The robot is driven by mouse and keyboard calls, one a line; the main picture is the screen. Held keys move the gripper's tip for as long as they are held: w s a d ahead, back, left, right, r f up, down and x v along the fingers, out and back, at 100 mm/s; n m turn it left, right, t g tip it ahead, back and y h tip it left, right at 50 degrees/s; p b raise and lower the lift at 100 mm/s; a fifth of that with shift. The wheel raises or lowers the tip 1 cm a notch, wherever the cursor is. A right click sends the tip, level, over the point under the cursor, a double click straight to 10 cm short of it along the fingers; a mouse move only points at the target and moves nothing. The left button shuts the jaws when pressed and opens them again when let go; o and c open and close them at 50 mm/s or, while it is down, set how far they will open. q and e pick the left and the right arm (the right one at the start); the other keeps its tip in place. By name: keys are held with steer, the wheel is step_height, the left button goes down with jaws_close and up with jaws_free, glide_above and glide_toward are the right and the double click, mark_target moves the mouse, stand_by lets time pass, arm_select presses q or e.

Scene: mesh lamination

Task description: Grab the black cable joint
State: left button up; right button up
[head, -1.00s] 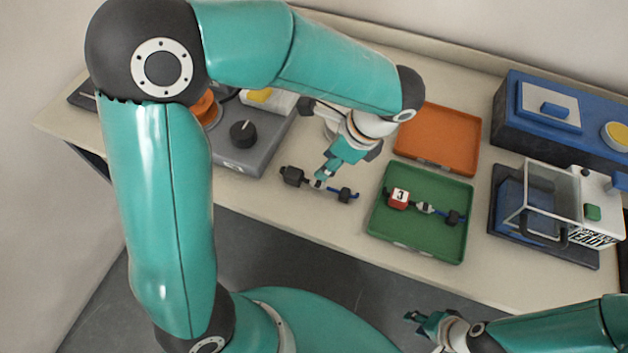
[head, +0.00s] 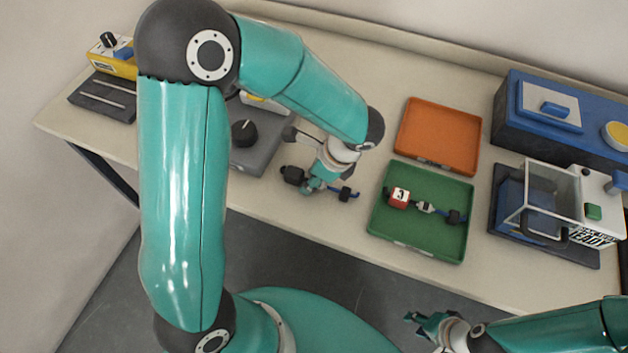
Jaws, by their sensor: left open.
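The black cable joint (head: 293,175) lies on the bench left of the green tray, with its dark block at the left end and a blue-ringed end (head: 347,194) at the right. My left gripper (head: 313,186) is open and pointed down at the middle of this joint, covering part of it. I cannot tell whether the fingers touch it. My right gripper (head: 420,324) is low at the front, away from the bench; whether it is open is too small to tell.
The green tray (head: 440,245) holds a similar joint with a red block (head: 399,198). An orange tray (head: 440,130) is behind it. A clear-walled balance (head: 550,195) stands to the right.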

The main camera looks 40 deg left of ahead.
arm_select(q)
steer(key=shift+c, duration=0.2)
jaws_close()
steer(key=shift+r, duration=0.1)
